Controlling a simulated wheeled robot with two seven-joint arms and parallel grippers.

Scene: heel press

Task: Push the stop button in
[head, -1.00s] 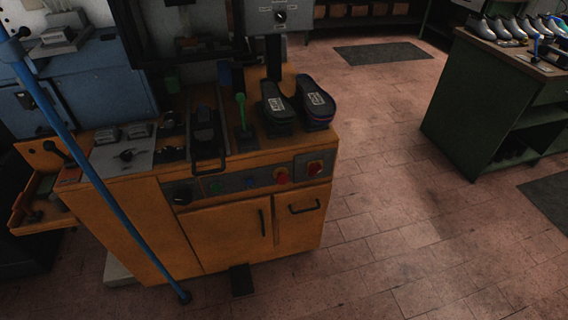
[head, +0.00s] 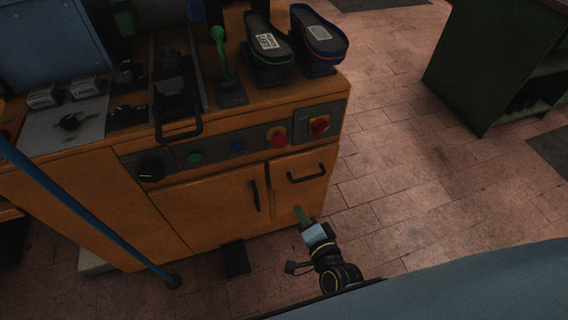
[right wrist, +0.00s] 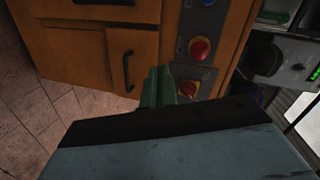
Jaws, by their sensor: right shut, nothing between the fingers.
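The stop button is a round red mushroom button (head: 279,137) on the grey control strip (head: 222,147) at the front of the orange press cabinet. It also shows in the right wrist view (right wrist: 199,49), upper right of the fingers. My right gripper (head: 300,212) is shut and empty, with green fingers, in front of the cabinet's right drawer and below the button, apart from it in the head view. Its fingers also show in the right wrist view (right wrist: 159,84). My left gripper is not in view.
A red rotary switch (head: 320,126) sits right of the button; green and blue buttons sit left. A drawer handle (head: 306,175) and door handle (head: 255,196) stick out below. A blue pole (head: 85,212) slants at left.

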